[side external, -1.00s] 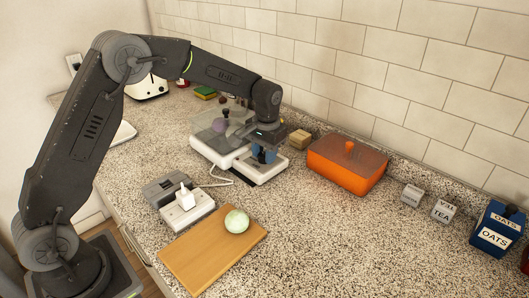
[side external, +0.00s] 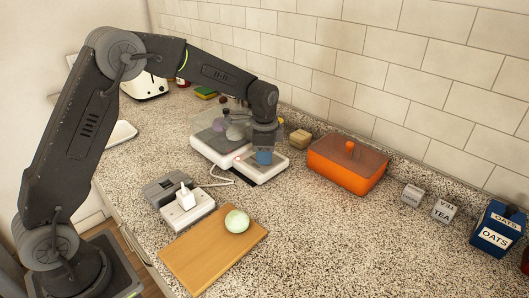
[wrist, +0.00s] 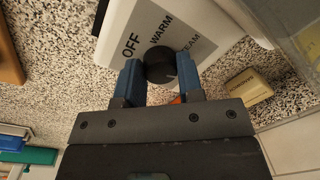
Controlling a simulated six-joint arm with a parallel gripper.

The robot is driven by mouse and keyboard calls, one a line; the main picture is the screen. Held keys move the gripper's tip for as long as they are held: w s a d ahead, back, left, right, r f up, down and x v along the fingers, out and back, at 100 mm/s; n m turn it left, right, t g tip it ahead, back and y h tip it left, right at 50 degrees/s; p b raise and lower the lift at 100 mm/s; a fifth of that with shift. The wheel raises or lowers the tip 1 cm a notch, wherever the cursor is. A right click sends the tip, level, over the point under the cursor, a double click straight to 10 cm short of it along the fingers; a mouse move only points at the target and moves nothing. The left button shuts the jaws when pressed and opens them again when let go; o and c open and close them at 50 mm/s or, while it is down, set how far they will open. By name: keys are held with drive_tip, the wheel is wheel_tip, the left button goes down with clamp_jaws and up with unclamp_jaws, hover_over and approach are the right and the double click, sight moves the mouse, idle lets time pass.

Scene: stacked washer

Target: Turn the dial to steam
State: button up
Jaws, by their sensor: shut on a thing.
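The black round dial (wrist: 158,62) sits on the white control panel (wrist: 207,47) of the appliance, beside the printed words OFF, WARM and a partly covered STEAM. My gripper (wrist: 160,76) has its two blue fingers on opposite sides of the dial, shut on it. I cannot clearly make out which word the dial points to. In the side view, my gripper (side external: 264,158) reaches down over the right part of the white appliance base (side external: 274,175) and hides the dial.
A clear-covered section (side external: 212,125) stands left of my gripper. An orange lidded box (side external: 340,172) and a small tan block (side external: 300,138) are to the right.

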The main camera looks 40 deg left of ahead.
drive_tip(key=m, duration=0.4)
drive_tip(key=shift+m, duration=0.3)
drive_tip(key=m, duration=0.4)
drive_tip(key=shift+a+m+h, duration=0.1)
drive_tip(key=shift+m+h, duration=0.2)
drive_tip(key=o, duration=0.9)
drive_tip(key=r, duration=0.9)
drive_tip(key=s+r, duration=0.1)
drive_tip(key=r, duration=0.4)
